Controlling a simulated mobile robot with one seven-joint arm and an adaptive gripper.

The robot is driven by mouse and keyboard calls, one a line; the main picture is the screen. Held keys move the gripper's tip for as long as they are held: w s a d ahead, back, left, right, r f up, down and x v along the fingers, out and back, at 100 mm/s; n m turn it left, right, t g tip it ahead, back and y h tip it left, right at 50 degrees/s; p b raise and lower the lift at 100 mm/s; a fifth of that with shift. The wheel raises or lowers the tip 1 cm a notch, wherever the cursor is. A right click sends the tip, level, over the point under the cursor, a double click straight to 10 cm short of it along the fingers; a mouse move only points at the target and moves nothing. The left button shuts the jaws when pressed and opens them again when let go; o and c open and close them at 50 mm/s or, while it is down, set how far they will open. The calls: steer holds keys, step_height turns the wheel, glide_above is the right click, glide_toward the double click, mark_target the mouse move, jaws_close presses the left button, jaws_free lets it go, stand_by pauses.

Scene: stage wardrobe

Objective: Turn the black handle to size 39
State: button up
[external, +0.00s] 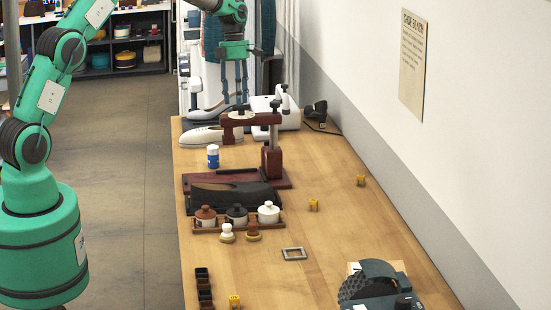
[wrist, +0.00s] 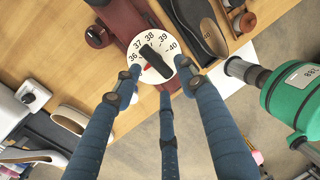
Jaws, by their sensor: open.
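The black handle (wrist: 158,62) sits on a white round dial (wrist: 166,54) printed 36 to 40 in the wrist view. One end of the handle points roughly between 37 and 38; a small red mark shows beside it. The dial is on top of a dark red wooden stand (external: 272,160), and its white disc shows in the external view (external: 238,116). My gripper (wrist: 158,72) is open, its blue fingers pointing down around the dial and handle. The fingertips are close to the dial's edge; I cannot tell whether they touch it.
A white shoe (external: 200,136) lies beside the stand, near a white machine (external: 290,118).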

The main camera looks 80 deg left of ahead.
steer(key=shift+d+f, duration=0.2)
steer(key=shift+f, duration=0.6)
steer(key=shift+c, duration=0.5)
